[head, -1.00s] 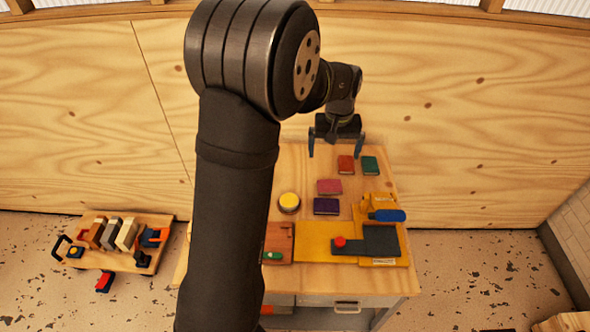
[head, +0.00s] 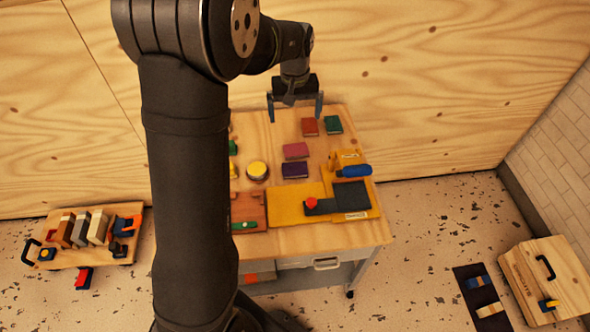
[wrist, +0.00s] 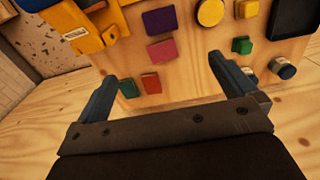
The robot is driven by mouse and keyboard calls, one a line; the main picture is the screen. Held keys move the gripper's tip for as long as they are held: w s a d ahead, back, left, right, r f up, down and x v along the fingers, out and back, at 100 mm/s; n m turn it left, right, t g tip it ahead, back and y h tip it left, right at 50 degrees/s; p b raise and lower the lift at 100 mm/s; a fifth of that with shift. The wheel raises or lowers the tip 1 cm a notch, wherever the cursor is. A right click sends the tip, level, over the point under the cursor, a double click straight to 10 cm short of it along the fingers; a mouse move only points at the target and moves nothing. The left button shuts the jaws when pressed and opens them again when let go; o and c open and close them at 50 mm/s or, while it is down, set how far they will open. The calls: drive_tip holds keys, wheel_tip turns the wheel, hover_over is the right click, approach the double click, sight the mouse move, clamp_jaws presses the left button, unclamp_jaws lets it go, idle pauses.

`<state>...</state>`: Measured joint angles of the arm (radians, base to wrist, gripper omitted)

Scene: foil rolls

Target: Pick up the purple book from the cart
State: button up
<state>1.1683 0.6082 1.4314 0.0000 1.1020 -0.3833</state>
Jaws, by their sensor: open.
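The purple book (head: 295,170) lies flat on the wooden cart top (head: 300,235), just in front of a pink book (head: 295,151). In the wrist view the purple book (wrist: 159,20) shows near the top, beyond the pink book (wrist: 162,51). My gripper (head: 295,110) is open and empty. It is above the cart's back edge, behind the purple book and apart from it. In the wrist view my gripper's two fingers (wrist: 168,82) are spread wide with nothing between them at their tips.
A red book (head: 309,127) and a green book (head: 333,125) lie at the cart's back. A yellow round tin (head: 257,170) stands left of the purple book. A yellow mat (head: 295,213) and a blue-handled tool (head: 354,171) are in front and to the right. A wooden wall (head: 420,80) rises behind.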

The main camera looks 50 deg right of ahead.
drive_tip(key=shift+c, duration=0.4)
drive_tip(key=c, duration=0.7)
drive_tip(key=n, duration=1.8)
hover_over(295, 168)
wheel_tip(295, 168, down, 6)
drive_tip(key=f, duration=1.2)
drive_tip(key=shift+w+f, duration=0.15)
drive_tip(key=shift+w, duration=0.05)
drive_tip(key=shift+s+a+f, duration=0.1)
drive_tip(key=shift+f, duration=1.25)
drive_tip(key=shift+s+f, duration=0.1)
drive_tip(key=shift+f, duration=1.2)
